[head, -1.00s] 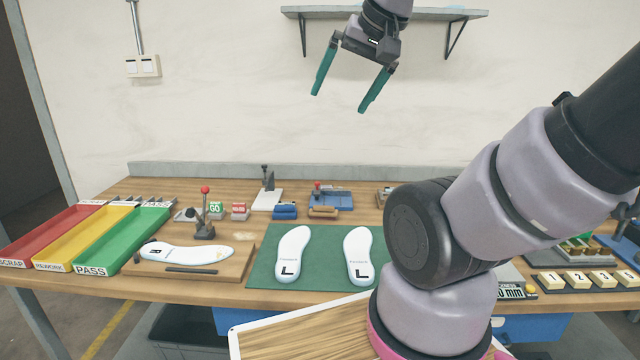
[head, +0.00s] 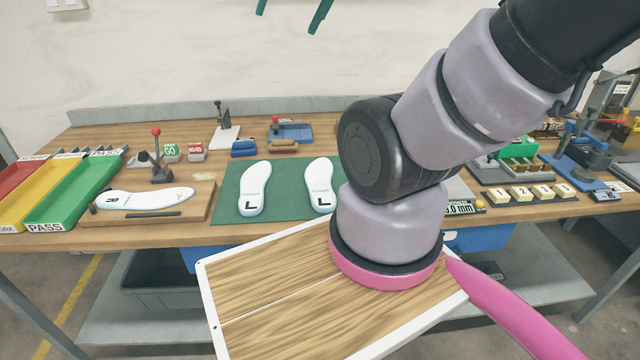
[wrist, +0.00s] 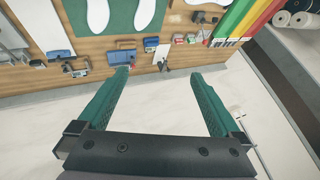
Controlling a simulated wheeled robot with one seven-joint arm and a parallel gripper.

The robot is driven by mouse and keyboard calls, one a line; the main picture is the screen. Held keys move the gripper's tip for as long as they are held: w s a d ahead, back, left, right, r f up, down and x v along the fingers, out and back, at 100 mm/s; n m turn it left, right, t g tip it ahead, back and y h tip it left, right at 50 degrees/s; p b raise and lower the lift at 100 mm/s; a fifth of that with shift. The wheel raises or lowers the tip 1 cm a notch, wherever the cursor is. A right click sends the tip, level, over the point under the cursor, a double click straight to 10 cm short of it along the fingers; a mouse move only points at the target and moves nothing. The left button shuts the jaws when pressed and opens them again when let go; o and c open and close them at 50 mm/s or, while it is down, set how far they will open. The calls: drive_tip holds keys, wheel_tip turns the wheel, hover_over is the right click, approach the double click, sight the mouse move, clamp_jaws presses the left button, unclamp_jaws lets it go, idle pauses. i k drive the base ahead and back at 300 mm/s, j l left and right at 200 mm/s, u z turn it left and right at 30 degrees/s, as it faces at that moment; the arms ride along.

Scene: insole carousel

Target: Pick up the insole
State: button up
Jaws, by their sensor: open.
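Two white insoles marked L lie on the green mat (head: 229,205) on the bench: the left insole (head: 263,188) and the right insole (head: 320,182). Another white insole (head: 140,199), marked R, lies on a wooden board (head: 200,203) to their left. My gripper (wrist: 158,82) is open and empty, high above the back of the bench. Only its green fingertips show at the top of the head view (head: 290,12). In the wrist view the mat's insoles show in part at the top edge, beyond the fingers.
Red, yellow and green trays (head: 75,193) stand at the bench's left. A red-knobbed lever (head: 157,150) stands behind the board. Small fixtures and a blue block (head: 244,148) sit behind the mat. Numbered blocks (head: 520,195) are at the right.

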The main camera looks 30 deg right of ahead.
sight(318, 175)
drive_tip(key=j+z, duration=0.15)
drive_tip(key=z, duration=0.25)
drive_tip(key=j+z, duration=0.1)
drive_tip(key=z, duration=0.25)
drive_tip(key=j+z, duration=0.15)
drive_tip(key=j, duration=0.2)
drive_tip(key=k+j+z, duration=0.15)
drive_tip(key=j, duration=0.15)
drive_tip(key=k+j+z, duration=0.15)
drive_tip(key=j, duration=0.2)
drive_tip(key=k+j+z, duration=0.2)
drive_tip(key=k+j, duration=0.1)
drive_tip(key=j, duration=0.5)
drive_tip(key=k+j, duration=0.15)
drive_tip(key=j, duration=0.2)
